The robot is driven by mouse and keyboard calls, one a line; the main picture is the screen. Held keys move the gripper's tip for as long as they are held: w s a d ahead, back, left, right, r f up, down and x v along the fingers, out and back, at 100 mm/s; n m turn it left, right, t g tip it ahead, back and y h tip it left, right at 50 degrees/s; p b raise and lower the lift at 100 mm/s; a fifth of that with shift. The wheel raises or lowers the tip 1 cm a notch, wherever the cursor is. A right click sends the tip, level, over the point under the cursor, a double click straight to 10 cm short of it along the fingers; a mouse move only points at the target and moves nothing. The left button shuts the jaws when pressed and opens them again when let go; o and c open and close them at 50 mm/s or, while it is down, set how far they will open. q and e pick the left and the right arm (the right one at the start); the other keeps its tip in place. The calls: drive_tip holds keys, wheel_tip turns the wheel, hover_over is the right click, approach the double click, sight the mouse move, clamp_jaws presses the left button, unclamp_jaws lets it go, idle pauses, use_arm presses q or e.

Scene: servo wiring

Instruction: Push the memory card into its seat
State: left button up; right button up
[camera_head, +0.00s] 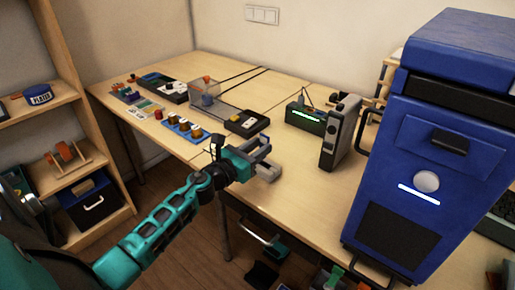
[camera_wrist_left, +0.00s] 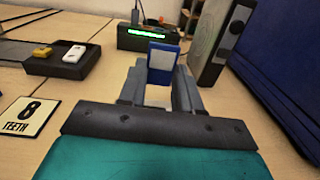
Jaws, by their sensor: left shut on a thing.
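My left gripper (camera_head: 268,158) reaches over the front part of the table from the left. In the left wrist view its fingers (camera_wrist_left: 161,84) are shut on a blue memory card (camera_wrist_left: 163,58) with a pale label, held upright and sticking out past the fingertips. I cannot make out the card in the head view. A dark box with a lit green strip (camera_head: 306,117) stands on the table beyond the gripper; in the left wrist view this box (camera_wrist_left: 146,38) is behind the card, apart from it. I cannot make out the card's seat. My right gripper is not in view.
A grey upright case (camera_head: 340,132) and a big blue tower (camera_head: 405,190) stand on the right. A dark tray (camera_head: 246,124) with small yellow and white pieces is near the gripper. A blue strip with knobs (camera_head: 186,130) lies farther left. A "8 TEETH" card (camera_wrist_left: 28,117) lies flat.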

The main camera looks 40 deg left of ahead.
use_arm(q)
drive_tip(key=shift+f+b, duration=1.55)
drive_tip(key=shift+f, duration=0.35)
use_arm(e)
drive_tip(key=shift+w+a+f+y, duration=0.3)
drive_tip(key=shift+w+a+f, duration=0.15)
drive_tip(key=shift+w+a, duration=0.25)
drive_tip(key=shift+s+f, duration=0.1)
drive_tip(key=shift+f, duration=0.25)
use_arm(q)
drive_tip(key=shift+f+b, duration=1.15)
drive_tip(key=shift+b, duration=0.3)
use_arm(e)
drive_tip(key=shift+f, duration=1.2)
use_arm(q)
drive_tip(key=o, duration=1.1)
drive_tip(key=shift+c, duration=0.2)
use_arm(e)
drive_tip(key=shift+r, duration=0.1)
